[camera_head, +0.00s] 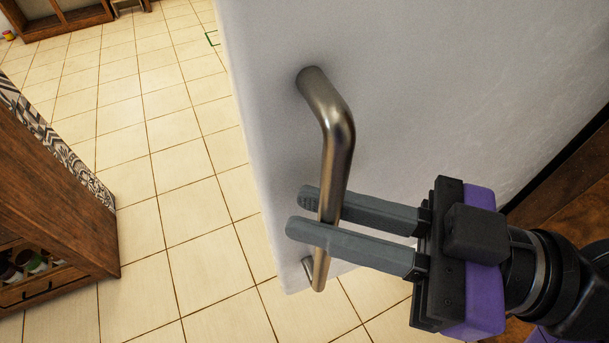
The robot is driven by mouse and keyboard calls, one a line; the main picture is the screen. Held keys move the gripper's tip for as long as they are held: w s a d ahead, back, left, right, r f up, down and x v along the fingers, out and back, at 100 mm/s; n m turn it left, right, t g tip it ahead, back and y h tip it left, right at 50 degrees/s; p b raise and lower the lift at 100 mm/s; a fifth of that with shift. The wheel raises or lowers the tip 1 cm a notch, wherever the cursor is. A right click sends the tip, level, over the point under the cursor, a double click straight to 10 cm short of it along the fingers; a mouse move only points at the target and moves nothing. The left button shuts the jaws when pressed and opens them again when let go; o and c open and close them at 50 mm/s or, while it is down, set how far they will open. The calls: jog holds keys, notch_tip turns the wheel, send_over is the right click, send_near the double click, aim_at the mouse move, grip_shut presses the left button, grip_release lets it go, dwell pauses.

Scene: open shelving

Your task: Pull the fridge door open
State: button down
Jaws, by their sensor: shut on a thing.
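The fridge door (440,70) is a large pale grey panel filling the upper right of the view. A metal bar handle (337,150) stands off its face near the door's left edge, running roughly top to bottom. My gripper (305,212) comes in from the right, with its two grey fingers on either side of the handle's lower part. It is shut on the handle. The fingers hide a short piece of the bar. The handle's lower end shows below them. I cannot tell how far the door stands from the fridge body.
A wooden cabinet (50,205) with a patterned tile edge and some jars stands at the left. Open tiled floor (150,130) lies between it and the door. Wooden shelving (62,18) is at the far upper left. A brown wooden surface (575,185) shows at the right.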

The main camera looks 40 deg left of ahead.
jog(key=shift+s+d, duration=0.25)
jog(key=shift+d, duration=0.4)
jog(key=shift+s+d, duration=0.2)
jog(key=shift+d, duration=0.45)
jog(key=c, duration=1.6)
grip_release()
jog(key=shift+c, duration=0.2)
jog(key=v, duration=0.8)
jog(key=shift+a, duration=0.1)
